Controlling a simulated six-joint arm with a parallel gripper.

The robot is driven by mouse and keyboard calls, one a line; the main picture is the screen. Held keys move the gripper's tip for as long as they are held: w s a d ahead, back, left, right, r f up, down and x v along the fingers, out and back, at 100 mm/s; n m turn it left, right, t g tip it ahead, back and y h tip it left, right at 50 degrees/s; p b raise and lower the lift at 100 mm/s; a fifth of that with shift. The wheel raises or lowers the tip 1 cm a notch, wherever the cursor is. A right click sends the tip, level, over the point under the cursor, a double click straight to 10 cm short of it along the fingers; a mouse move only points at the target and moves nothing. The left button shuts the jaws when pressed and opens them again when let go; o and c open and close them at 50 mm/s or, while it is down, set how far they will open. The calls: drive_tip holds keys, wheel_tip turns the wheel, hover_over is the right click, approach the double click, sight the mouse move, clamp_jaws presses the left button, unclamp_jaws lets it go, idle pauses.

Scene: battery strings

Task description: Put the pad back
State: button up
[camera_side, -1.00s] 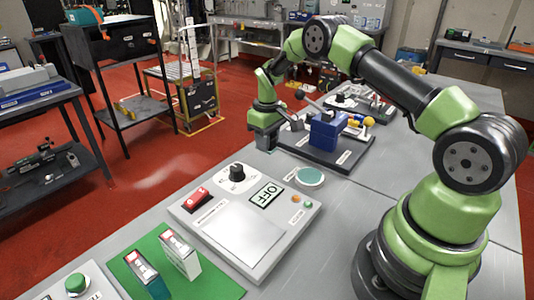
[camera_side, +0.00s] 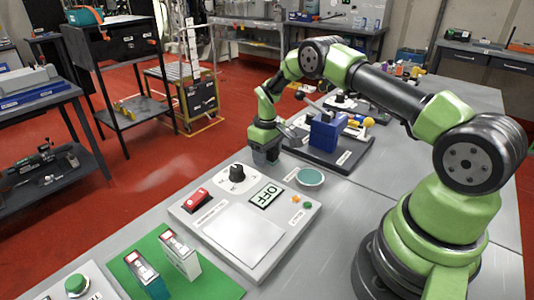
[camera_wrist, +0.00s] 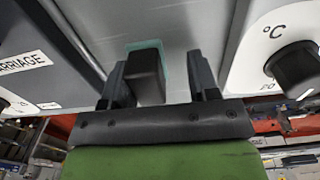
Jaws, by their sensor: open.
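My gripper (camera_side: 265,157) is low over the bench, between the panel with the OFF display and the blue-block fixture. In the wrist view, its two fingers (camera_wrist: 160,68) are apart, with a dark grey block (camera_wrist: 147,75) between them, nearer the left finger. This block may be the pad; I cannot tell for sure. A teal-edged rectangular mark (camera_wrist: 136,46) shows on the grey surface around the block. Whether the block touches that surface cannot be told. In the side view, the gripper hides this spot.
The panel (camera_side: 290,232) has a black knob (camera_side: 237,173) and a red switch. A round teal disc (camera_side: 310,177) is beside it. The fixture (camera_side: 325,133) stands behind the gripper. A green mat (camera_side: 215,284) with two upright boxes lies in front.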

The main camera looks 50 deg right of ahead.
drive_tip(key=shift+r, duration=0.1)
drive_tip(key=s+a+r+m+t, duration=0.1)
drive_tip(key=s+a+r, duration=0.15)
drive_tip(key=r, duration=0.85)
drive_tip(key=s+a+r+t, duration=0.1)
drive_tip(key=a+r, duration=0.2)
drive_tip(key=r, duration=0.9)
drive_tip(key=s+a+r+m+t+y, duration=0.1)
drive_tip(key=s+a+r+t, duration=0.1)
drive_tip(key=s+a+r, duration=0.4)
drive_tip(key=s+a+r+m+t, duration=0.1)
drive_tip(key=s+a+r, duration=0.15)
drive_tip(key=s, duration=0.55)
drive_tip(key=s+a+f+m+t+y, duration=0.1)
drive_tip(key=s+t, duration=0.1)
drive_tip(key=s, duration=0.6)
drive_tip(key=shift+a, duration=0.4)
